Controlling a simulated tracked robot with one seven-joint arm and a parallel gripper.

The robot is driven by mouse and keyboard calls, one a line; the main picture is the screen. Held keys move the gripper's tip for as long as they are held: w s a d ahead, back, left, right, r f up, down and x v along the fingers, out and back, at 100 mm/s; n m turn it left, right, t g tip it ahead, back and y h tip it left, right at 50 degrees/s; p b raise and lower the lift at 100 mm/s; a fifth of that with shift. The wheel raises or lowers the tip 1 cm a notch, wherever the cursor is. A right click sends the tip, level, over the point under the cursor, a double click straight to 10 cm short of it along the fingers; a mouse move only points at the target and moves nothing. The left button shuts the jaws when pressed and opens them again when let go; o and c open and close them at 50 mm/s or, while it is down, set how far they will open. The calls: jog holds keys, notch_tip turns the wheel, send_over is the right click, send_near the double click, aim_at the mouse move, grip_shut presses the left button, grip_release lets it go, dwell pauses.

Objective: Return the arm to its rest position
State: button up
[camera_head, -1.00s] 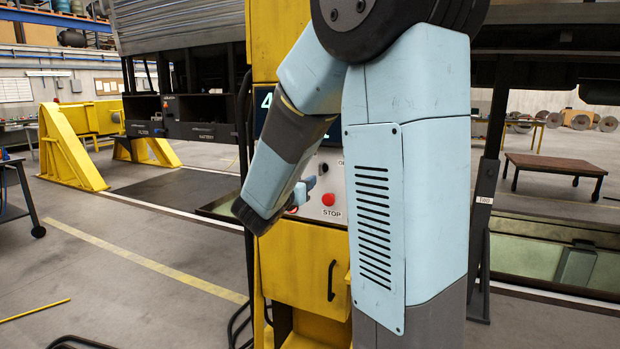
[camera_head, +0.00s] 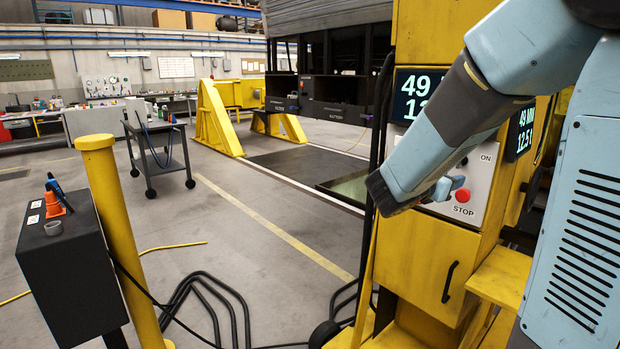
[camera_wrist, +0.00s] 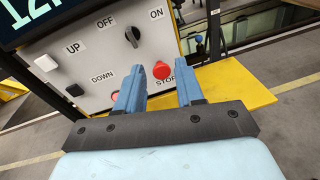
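My arm is bent, reaching down from the upper right in the head view. My gripper (camera_head: 443,189) is in front of the control panel (camera_head: 487,160) of a yellow lifting column (camera_head: 430,255), mostly hidden behind my wrist. In the wrist view my gripper (camera_wrist: 159,68) shows two blue fingers standing apart with nothing between them. Beyond them is the grey control panel (camera_wrist: 98,57) with UP, DOWN, OFF, ON and STOP marks. The red STOP button (camera_wrist: 162,70) appears between the fingertips; I cannot tell how far off it is.
Black cables (camera_head: 205,295) lie on the floor. A wheeled cart (camera_head: 158,150) stands farther back. The floor between cart and column is mostly clear.

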jog(key=s+f+m+g+y, duration=0.3)
jog(key=s+m+g+y, duration=0.25)
jog(key=s+m, duration=0.85)
jog(key=s+a+r+m+t+y, duration=0.2)
jog(key=s+a+m+y, duration=0.6)
jog(key=a, duration=0.4)
jog(key=shift+s+a+m+y, duration=0.3)
jog(key=shift+a+m+y, duration=0.05)
jog(key=shift+m+y, duration=0.15)
jog(key=shift+c, duration=0.2)
